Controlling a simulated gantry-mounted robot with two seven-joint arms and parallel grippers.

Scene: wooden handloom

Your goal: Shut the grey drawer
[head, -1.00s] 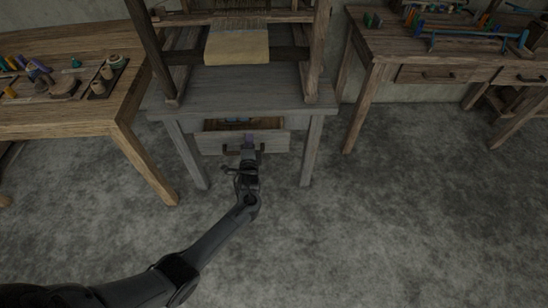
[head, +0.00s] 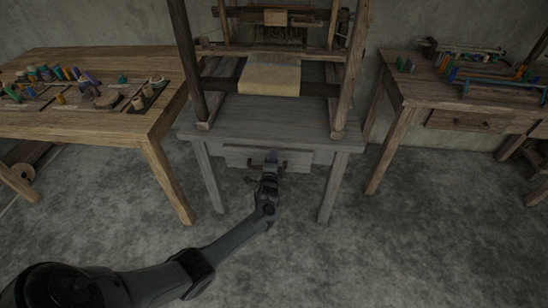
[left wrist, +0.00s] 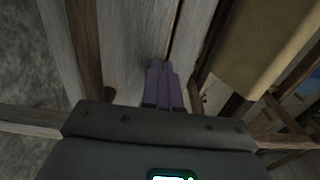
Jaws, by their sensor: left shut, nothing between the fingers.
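The grey drawer (head: 239,160) sits under the top of the grey wooden table (head: 215,122) that carries the loom. Its front lies up under the tabletop edge, and no inside of the drawer shows in the head view. My left gripper (head: 273,155) is shut and empty, with its fingertips at the middle of the drawer front, by the dark handle (head: 283,166). In the left wrist view, the shut fingers (left wrist: 161,72) lie against or just before grey wood; I cannot tell whether they touch. My right gripper is not in view.
The loom frame (head: 346,75) stands on the grey table, with cloth (head: 270,77) on it. A wooden table (head: 95,122) with spools and tools is on the left. Another workbench (head: 400,92) is on the right. The floor in front is clear.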

